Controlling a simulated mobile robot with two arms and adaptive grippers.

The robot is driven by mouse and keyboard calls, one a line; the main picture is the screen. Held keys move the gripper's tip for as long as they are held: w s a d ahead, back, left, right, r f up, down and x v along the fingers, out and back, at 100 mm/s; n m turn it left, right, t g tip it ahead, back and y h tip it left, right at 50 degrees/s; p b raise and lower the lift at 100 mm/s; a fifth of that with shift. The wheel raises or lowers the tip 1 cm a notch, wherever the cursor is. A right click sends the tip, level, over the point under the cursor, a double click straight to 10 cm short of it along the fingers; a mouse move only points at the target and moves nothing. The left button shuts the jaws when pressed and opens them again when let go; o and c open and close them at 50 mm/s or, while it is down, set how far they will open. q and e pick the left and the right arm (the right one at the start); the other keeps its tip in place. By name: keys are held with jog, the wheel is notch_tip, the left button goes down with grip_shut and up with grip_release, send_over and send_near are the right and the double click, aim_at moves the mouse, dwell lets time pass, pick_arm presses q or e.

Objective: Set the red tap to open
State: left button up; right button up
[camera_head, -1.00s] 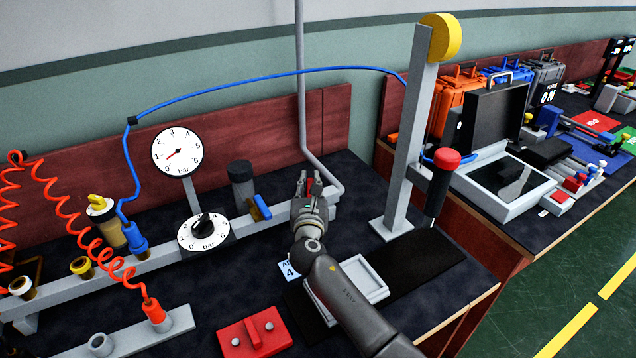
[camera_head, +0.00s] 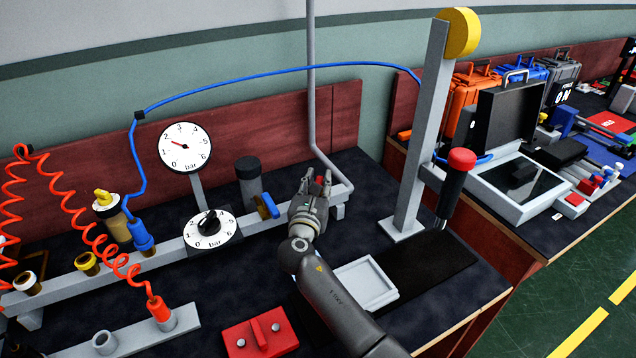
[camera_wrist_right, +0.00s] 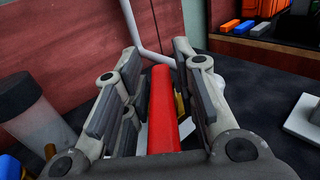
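The red tap shows in the wrist view as a long red handle (camera_wrist_right: 163,112) pointing away between the fingers of my right gripper (camera_wrist_right: 160,85). The fingers are apart, one on each side, with a gap to the handle on the right; on the left the gap is small. In the head view my right gripper (camera_head: 318,182) is at the right end of the grey pipe rail, and a bit of red handle (camera_head: 320,180) shows between its fingertips. The tap's body is mostly hidden by the gripper. My left gripper is not in view.
A blue-handled tap (camera_head: 267,206) and a dark cylinder (camera_head: 249,180) stand just left of my gripper. A grey pipe (camera_head: 311,90) rises behind it. A post (camera_head: 422,130) with a hanging red-topped tool (camera_head: 456,182) stands to the right. The gauge (camera_head: 186,160) points up-left.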

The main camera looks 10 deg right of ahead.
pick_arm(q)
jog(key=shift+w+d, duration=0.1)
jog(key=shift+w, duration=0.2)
pick_arm(e)
jog(key=shift+o, duration=0.5)
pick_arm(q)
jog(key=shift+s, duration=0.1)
pick_arm(e)
jog(key=shift+s+a, duration=0.25)
jog(key=shift+s, duration=0.2)
jog(key=v, duration=1.1)
jog(key=shift+r, duration=0.1)
jog(key=shift+c, duration=0.4)
